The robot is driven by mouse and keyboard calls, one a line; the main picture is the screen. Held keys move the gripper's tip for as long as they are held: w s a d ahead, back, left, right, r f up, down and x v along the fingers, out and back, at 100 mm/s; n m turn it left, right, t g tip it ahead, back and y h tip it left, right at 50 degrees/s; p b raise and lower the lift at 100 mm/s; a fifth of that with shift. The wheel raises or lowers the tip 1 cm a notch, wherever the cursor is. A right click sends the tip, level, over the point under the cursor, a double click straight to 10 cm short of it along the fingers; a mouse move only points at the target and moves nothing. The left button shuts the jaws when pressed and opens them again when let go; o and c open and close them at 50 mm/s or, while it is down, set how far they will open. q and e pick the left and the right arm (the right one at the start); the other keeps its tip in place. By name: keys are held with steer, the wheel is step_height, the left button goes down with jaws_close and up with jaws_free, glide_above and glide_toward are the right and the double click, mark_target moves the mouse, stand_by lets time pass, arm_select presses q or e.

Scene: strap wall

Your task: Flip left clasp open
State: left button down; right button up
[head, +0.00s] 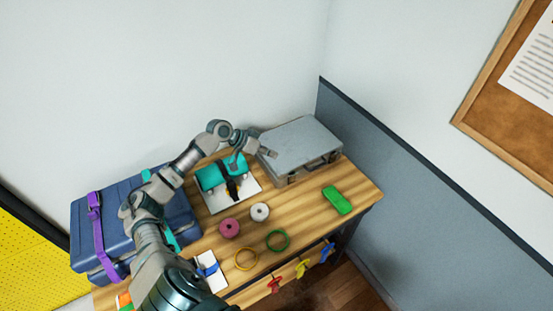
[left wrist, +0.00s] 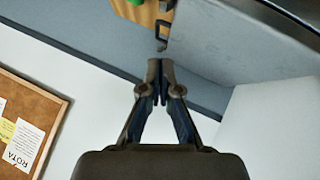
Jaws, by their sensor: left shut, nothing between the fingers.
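The grey case (head: 300,142) lies closed at the back right of the wooden table. A dark handle (head: 320,163) shows on its front side; the clasps are too small to tell apart clearly. My left gripper (head: 272,154) is shut and empty at the case's left front top edge. In the left wrist view, the shut fingertips (left wrist: 160,72) point at a small dark metal fitting (left wrist: 162,32) on the case side (left wrist: 215,50). I cannot tell whether they touch it or whether it is the clasp. My right gripper is out of view.
A blue suitcase (head: 72,225) with a purple strap (head: 95,215) stands left. Pink (head: 229,228) and white rolls (head: 260,212), rings and a green block (head: 337,200) lie in front. A grey wall panel (head: 390,170) rises right.

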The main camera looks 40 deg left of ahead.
arm_select(q)
steer(key=p, duration=0.1)
glide_above(293, 179)
steer(key=a, duration=0.2)
steer(key=f, duration=0.5)
steer(key=shift+s+f, duration=0.35)
steer(key=shift+s, duration=0.05)
steer(key=shift+s+d+f, duration=0.15)
steer(key=shift+d+f, duration=0.05)
steer(key=shift+f, duration=0.4)
steer(key=shift+s+d+f, duration=0.1)
steer(key=shift+d+f, duration=0.1)
steer(key=shift+f, duration=0.35)
steer(key=shift+s+d+f, duration=0.15)
steer(key=shift+d+f, duration=0.05)
steer(key=shift+f, duration=0.4)
